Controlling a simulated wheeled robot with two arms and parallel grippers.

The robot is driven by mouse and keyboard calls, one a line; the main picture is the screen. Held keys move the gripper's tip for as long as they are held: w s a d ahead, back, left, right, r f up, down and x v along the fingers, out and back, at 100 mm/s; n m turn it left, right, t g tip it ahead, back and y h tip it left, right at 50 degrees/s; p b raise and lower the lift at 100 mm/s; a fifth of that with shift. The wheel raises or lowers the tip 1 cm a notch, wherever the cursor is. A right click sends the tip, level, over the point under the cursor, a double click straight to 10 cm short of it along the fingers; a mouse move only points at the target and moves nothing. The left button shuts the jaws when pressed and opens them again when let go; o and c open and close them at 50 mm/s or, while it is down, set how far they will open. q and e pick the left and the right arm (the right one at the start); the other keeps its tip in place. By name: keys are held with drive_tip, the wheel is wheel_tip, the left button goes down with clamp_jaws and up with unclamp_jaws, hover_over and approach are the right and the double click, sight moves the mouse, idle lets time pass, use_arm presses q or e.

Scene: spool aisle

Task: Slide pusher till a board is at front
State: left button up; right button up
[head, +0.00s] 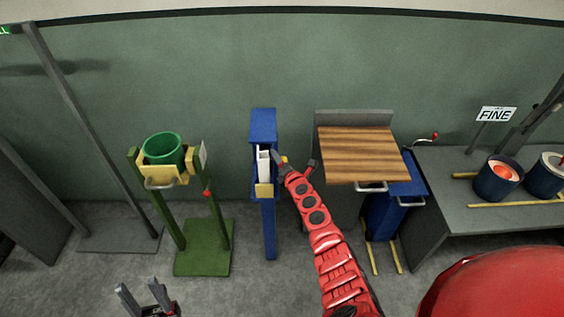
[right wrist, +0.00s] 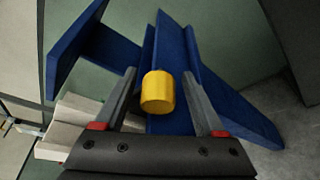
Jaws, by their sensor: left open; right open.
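A blue magazine (head: 263,125) on a post holds upright white boards (head: 264,165), which also show in the right wrist view (right wrist: 75,125). A yellow knob (right wrist: 158,92), apparently the pusher's handle, stands out from the magazine's blue side. It also shows small in the head view (head: 284,159). My right gripper (head: 297,164) is at the magazine's right side, open, with its fingers (right wrist: 160,78) on either side of the knob; I cannot tell whether they touch it. My left gripper (head: 146,292) is open and empty, low at the left, away from the magazine.
A green stand (head: 205,250) with a green bucket (head: 163,149) is left of the magazine. A wooden top (head: 357,155) and a blue bin (head: 383,215) are to the right. A grey table (head: 450,195) with spools (head: 497,182) and a FINE sign (head: 496,114) is at far right.

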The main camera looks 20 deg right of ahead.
drive_tip(key=shift+s+r, duration=0.1)
drive_tip(key=shift+s+r+p, duration=0.1)
drive_tip(key=shift+s+p, duration=0.15)
drive_tip(key=shift+p, duration=0.15)
drive_tip(key=p+v, duration=0.7)
drive_tip(key=v, duration=0.9)
drive_tip(key=shift+s+p, duration=0.3)
drive_tip(key=shift+s, duration=0.05)
